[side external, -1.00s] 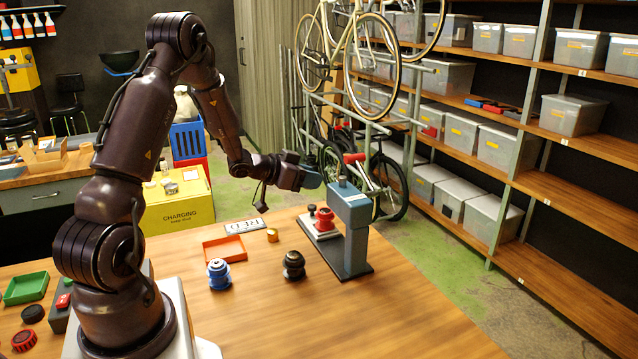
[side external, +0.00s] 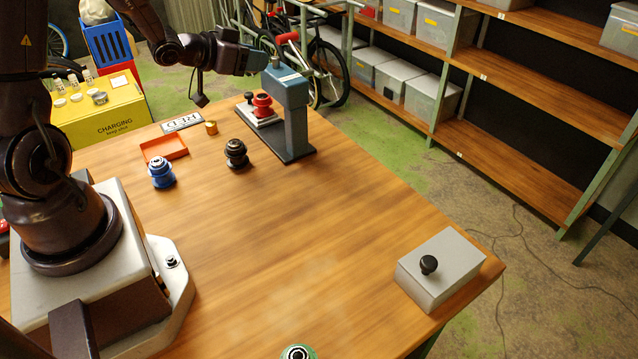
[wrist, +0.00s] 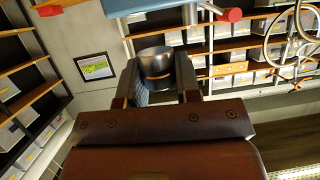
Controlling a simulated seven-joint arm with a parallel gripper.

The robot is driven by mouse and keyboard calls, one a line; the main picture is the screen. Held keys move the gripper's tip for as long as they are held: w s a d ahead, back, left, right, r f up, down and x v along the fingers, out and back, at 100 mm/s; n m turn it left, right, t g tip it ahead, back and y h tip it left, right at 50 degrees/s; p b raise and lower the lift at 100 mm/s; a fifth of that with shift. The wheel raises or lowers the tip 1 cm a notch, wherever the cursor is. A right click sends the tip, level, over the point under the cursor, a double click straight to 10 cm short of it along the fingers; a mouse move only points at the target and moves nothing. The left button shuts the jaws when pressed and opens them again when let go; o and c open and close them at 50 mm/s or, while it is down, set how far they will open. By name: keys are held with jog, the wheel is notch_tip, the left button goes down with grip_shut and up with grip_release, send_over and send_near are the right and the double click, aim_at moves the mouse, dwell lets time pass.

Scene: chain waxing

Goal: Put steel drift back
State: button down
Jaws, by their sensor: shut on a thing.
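In the wrist view my gripper (wrist: 155,82) is shut on a dark steel cylinder with a thin orange band (wrist: 155,60), which looks like the steel drift. In the side view my gripper (side external: 252,62) is level with the top of the blue-grey press (side external: 288,92) and just left of it. The held drift cannot be made out there. The press head (wrist: 170,20) crosses the top of the wrist view, beyond the drift; whether they touch cannot be told. A red spool-shaped part (side external: 263,106) stands on a pale plate beside the press column.
A black spool part (side external: 236,153), a blue one (side external: 161,172), a brass cup (side external: 211,127) and an orange tray (side external: 164,158) stand left of the press. A grey block with a black knob (side external: 450,268) sits at the right table corner. The table middle is clear.

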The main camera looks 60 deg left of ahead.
jog(key=w+d+r+m+h, duration=0.2)
jog(key=d+r, duration=0.3)
jog(key=d, duration=0.5)
jog(key=w+d+r+m+h, duration=0.2)
jog(key=w+d+r+h, duration=0.15)
jog(key=d, duration=0.55)
notch_tip(320, 180, down, 8)
jog(key=n+y, duration=0.3)
jog(key=y, duration=0.2)
jog(key=s, duration=0.2)
jog(key=s+d, duration=0.1)
jog(key=shift+s+r+h, duration=0.15)
jog(key=shift+s+h, duration=0.1)
jog(key=shift+s, duration=0.15)
